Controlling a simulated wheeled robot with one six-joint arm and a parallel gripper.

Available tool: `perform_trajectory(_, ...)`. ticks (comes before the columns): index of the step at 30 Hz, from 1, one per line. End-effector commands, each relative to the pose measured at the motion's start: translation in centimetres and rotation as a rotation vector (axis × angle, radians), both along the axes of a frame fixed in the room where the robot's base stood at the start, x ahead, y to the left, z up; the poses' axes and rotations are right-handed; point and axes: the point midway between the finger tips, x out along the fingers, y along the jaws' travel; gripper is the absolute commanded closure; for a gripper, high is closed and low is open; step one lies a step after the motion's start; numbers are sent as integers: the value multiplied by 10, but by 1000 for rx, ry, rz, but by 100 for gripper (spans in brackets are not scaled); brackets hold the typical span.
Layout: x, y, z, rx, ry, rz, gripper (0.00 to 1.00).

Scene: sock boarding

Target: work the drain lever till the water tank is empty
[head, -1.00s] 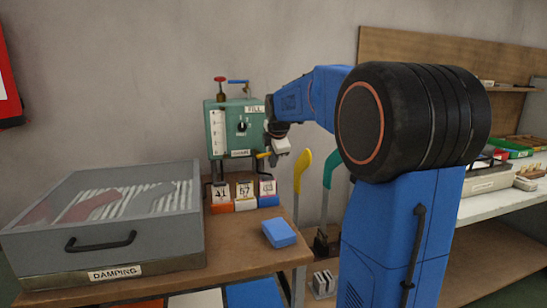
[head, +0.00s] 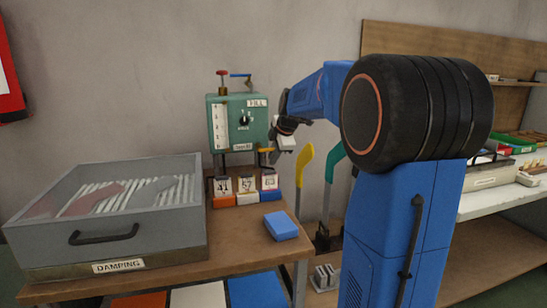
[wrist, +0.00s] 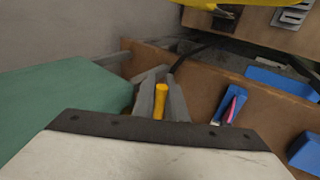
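The water tank (head: 222,138) is a green box on the wall above the bench, with a white level scale (head: 220,127), a black dial and a FILL label. It fills the left of the wrist view as a green block (wrist: 60,105). The yellow drain lever (head: 266,150) sticks out below the tank's right side. My gripper (head: 279,150) is at the tank's lower right, by the lever. In the wrist view the lever's yellow end (wrist: 160,103) lies between my two grey fingers (wrist: 162,92). The fingers are very close to it; I cannot tell whether they grip it.
A grey DAMPING box (head: 150,238) stands on the bench at left. Below the tank are numbered cards (head: 247,185) and coloured blocks. A blue block (head: 281,226) lies near the bench's right edge. Yellow (head: 303,168) and teal (head: 332,160) tall handles stand right of the bench.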

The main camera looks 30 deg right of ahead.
Motion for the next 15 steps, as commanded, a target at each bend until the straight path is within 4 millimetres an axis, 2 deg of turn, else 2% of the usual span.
perform_trajectory(10, -1, 0, 1, 0, 0, 0, 82)
perform_trajectory(15, -8, 1, 12, 0, 0, 0, 82)
